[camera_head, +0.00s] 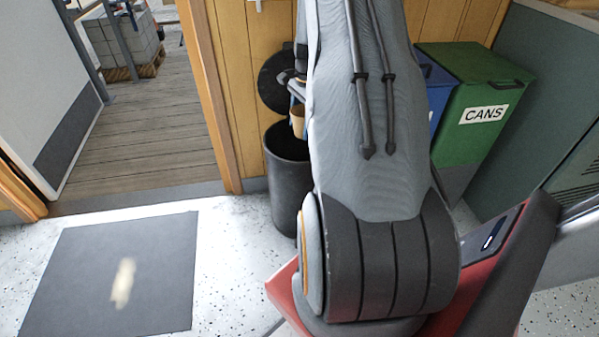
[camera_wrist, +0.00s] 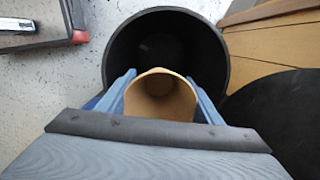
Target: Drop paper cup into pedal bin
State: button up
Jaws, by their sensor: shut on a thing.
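A brown paper cup (camera_wrist: 160,97) is held between the two blue fingers of my gripper (camera_wrist: 163,98) in the wrist view. Its open mouth faces the camera. The cup (camera_head: 297,115) also shows in the head view, partly hidden by my arm. The black pedal bin (camera_head: 287,185) stands against the wood wall with its lid (camera_head: 276,80) raised behind it. In the wrist view the bin's open mouth (camera_wrist: 216,52) lies beneath the cup, and the cup appears over the near part of the opening. My arm hides part of the bin.
A green bin marked CANS (camera_head: 480,105) and a blue bin (camera_head: 438,95) stand right of my arm. An open doorway at left leads to a wooden deck (camera_head: 145,130). A dark mat (camera_head: 115,270) lies on the speckled floor.

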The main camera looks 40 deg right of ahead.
jog(key=shift+d+m, duration=0.4)
jog(key=shift+d, duration=0.25)
jog(key=shift+f, duration=0.2)
notch_tip(320, 180, down, 6)
jog(key=b, duration=0.5)
jog(key=shift+r, duration=0.2)
jog(key=o, duration=1.1)
jog(key=r, duration=0.2)
jog(key=r+p, duration=0.1)
jog(key=r, duration=0.2)
jog(key=d+r+p, duration=0.1)
jog(key=r, duration=0.1)
jog(key=shift+s+r, duration=0.15)
jog(key=shift+r, duration=0.25)
